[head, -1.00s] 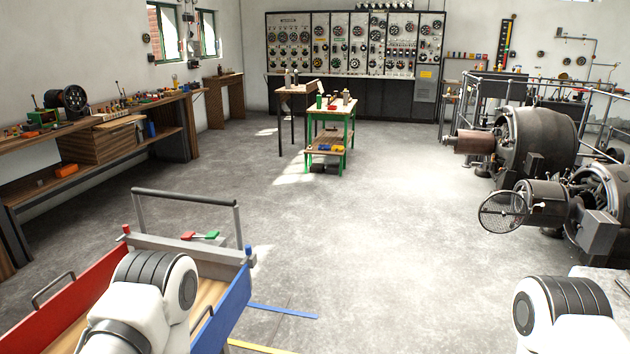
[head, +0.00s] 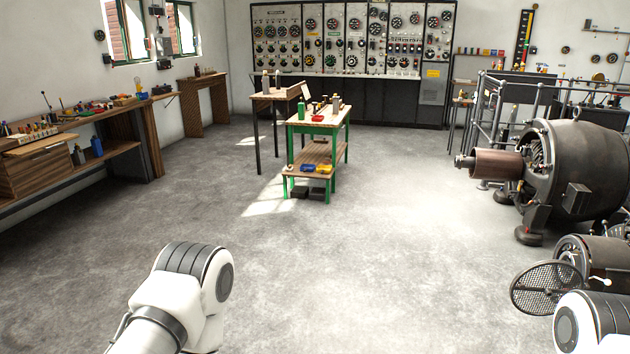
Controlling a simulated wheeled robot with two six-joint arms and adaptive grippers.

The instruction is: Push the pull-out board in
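A pale wooden board (head: 38,143) juts out from the front of the workbench at the far left, just above a brown wooden cabinet (head: 40,170). It looks like the pull-out board, but it is small and its left end is cut off by the picture edge. Both of my grippers are out of view. Only white links of my arms show, at the bottom centre-left and the lower right corner, well apart from the workbench.
A green-legged table (head: 318,128) and a dark-legged table (head: 270,97) stand mid-room before the switchboard (head: 350,55). Dynamos (head: 575,165) and a round mesh guard (head: 546,288) line the right. The grey floor (head: 330,250) ahead is clear.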

